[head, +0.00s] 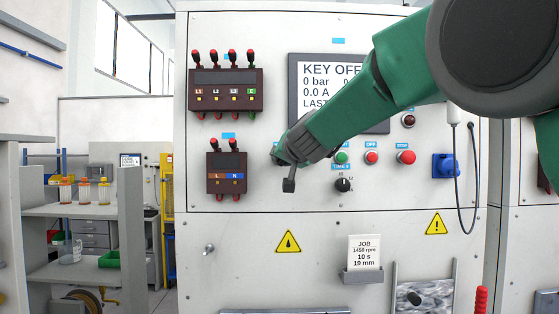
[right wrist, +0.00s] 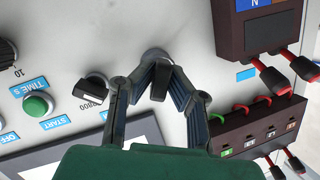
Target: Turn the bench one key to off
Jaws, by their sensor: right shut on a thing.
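My right gripper (head: 284,158) reaches from the right to the test bench panel, just right of the small L/N breaker block. In the right wrist view, its fingers (right wrist: 161,76) are shut around a small black key (right wrist: 158,84) in front of a round silver lock (right wrist: 157,55). In the head view, the gripper hides the lock. A small dark block shows just below the gripper there; I cannot tell what it is. The bench display (head: 320,77) reads "KEY OFF" in its top line, partly covered by my right arm. My left gripper is not in view.
A black knob (right wrist: 91,88) sits close beside one finger in the right wrist view. The green start button (head: 342,158), red buttons and time dial (head: 343,185) lie right of the gripper. Breaker blocks (head: 226,90) with red-tipped levers are to the left.

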